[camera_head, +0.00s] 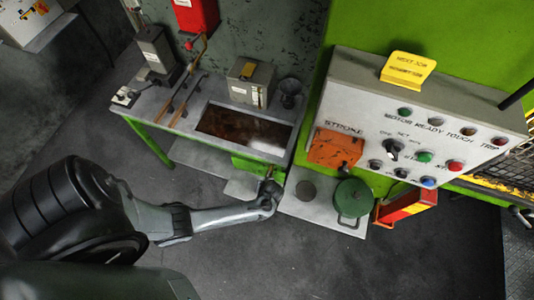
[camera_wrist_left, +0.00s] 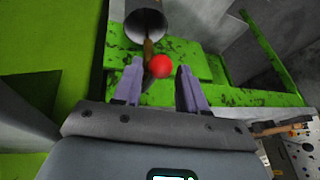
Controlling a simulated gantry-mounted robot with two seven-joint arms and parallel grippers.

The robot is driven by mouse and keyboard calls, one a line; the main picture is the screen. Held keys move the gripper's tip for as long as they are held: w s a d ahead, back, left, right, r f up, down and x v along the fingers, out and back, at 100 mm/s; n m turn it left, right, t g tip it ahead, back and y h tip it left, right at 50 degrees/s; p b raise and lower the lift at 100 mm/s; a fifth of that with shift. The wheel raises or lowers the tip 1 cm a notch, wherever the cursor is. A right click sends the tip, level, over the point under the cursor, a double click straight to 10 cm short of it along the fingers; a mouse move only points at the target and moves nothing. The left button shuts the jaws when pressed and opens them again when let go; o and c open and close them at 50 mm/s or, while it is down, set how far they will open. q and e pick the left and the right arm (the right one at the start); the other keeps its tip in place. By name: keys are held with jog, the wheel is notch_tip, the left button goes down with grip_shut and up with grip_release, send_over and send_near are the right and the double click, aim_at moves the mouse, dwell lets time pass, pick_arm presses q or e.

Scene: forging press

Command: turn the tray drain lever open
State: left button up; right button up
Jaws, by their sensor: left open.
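The drain lever shows in the left wrist view as a red ball knob (camera_wrist_left: 159,66) on a short brownish rod below a grey, round-mouthed pipe (camera_wrist_left: 146,24). The tray (camera_head: 243,130) in the bench top holds dark brown liquid in the head view. My left gripper (camera_head: 269,187) is low at the bench front, below the tray's right end. In the left wrist view its two fingers are apart, with the red knob between or just beyond their tips; I cannot tell whether they touch it. In the head view the knob is hidden or too small to tell. My right gripper is not in view.
The control panel (camera_head: 430,130) with several buttons juts out at the right. Below it are an orange box (camera_head: 335,148), a green lidded pot (camera_head: 353,198) and a red-orange block (camera_head: 408,204). Tongs (camera_head: 187,98) lie on the bench. Floor in front is clear.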

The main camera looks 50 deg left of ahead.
pick_arm(q)
jog(key=p+v, duration=0.2)
jog(key=v, duration=0.7)
jog(key=shift+r, duration=0.2)
jog(key=shift+d, duration=0.1)
